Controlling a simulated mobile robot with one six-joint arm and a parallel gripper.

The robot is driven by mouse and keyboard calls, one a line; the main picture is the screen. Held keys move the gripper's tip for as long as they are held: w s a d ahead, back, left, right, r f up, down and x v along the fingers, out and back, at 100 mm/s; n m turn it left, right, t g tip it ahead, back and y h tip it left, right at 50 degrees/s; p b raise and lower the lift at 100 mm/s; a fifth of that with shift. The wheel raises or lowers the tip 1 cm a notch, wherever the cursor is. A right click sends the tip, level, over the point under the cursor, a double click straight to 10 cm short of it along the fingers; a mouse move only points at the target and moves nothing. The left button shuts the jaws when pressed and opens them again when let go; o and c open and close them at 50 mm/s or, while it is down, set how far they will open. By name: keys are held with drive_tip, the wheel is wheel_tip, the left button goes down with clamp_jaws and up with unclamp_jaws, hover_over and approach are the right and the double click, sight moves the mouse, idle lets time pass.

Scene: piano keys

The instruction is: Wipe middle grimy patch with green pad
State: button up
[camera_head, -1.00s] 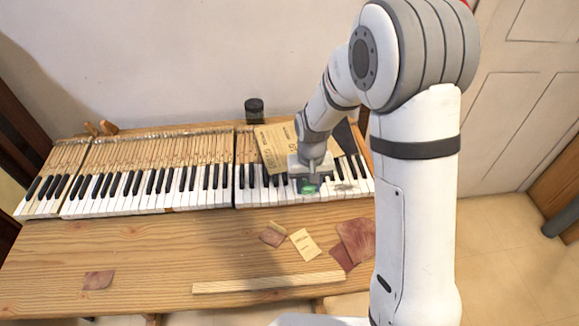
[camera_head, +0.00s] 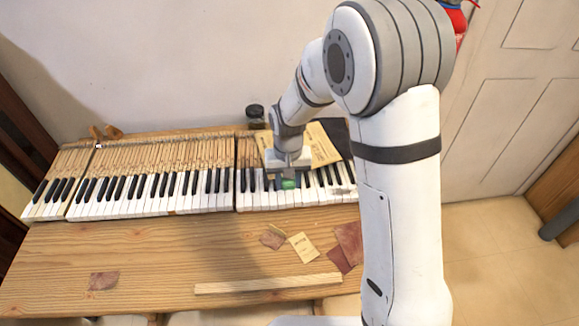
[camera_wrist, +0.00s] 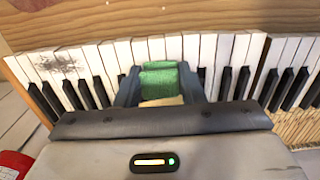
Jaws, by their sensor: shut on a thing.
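My gripper (camera_head: 285,176) is shut on the green pad (camera_head: 289,184), over the right-hand section of the piano keys. In the wrist view the green pad (camera_wrist: 160,80) sits between my two dark fingers (camera_wrist: 160,90), above the white keys; whether it touches them I cannot tell. A dark grimy patch (camera_wrist: 56,64) shows on white keys at the left of the wrist view, clear of the pad. It shows faintly in the head view (camera_head: 341,190), right of my gripper. No other patch is clear; the keys under the pad are hidden.
The keyboard (camera_head: 150,195) lies along a wooden bench (camera_head: 150,245). A cardboard sheet (camera_head: 318,148) and a dark jar (camera_head: 254,113) are behind the keys. Sandpaper pieces (camera_head: 348,240), a small card (camera_head: 304,247) and a wooden strip (camera_head: 265,285) lie in front.

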drive_tip(key=shift+r+p, duration=0.9)
drive_tip(key=shift+r, duration=0.9)
